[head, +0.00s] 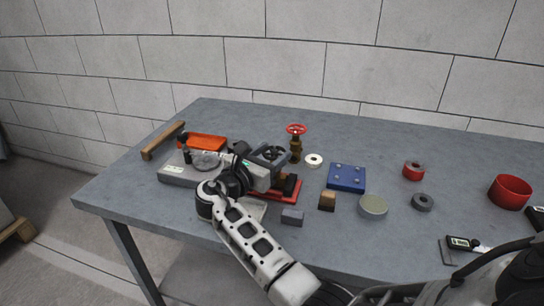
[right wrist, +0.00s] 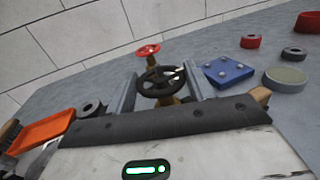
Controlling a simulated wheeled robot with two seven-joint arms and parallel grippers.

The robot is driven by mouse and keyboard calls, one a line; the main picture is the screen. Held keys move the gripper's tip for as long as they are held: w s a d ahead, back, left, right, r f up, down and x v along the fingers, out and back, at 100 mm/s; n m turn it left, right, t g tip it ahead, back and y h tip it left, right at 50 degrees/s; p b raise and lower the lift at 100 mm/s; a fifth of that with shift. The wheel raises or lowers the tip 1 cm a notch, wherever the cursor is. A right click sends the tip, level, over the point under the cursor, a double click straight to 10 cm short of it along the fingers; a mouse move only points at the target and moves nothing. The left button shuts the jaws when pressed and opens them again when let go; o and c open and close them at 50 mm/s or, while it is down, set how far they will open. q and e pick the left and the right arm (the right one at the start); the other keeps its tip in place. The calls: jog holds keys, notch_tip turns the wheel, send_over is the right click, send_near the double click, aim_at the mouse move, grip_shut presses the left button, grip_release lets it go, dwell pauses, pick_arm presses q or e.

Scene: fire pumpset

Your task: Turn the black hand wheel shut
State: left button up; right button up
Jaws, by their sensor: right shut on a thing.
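The black hand wheel (head: 270,153) sits on a valve by the red base plate (head: 287,193), left of the table's middle. It also shows in the right wrist view (right wrist: 160,82), with its spokes and rim between the two fingers. My right gripper (head: 268,158) reaches in from the left side of the wheel and is shut on it, one finger on each side of the rim. It also shows in the right wrist view (right wrist: 160,90). The gripper hides part of the valve body. My left gripper is not in view.
A brass valve with a red hand wheel (head: 296,129) stands just behind. A white ring (head: 313,160), blue plate (head: 346,177), small blocks (head: 327,201) and a round grey disc (head: 373,206) lie to the right. An orange tray (head: 203,142) lies left.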

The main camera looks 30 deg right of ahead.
jog(key=shift+w+m+g+h, duration=0.1)
jog(key=shift+m+g+h, duration=0.2)
jog(key=shift+m+g, duration=0.5)
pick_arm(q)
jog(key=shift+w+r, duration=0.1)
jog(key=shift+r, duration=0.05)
pick_arm(e)
jog(key=shift+g, duration=0.4)
jog(key=o, duration=1)
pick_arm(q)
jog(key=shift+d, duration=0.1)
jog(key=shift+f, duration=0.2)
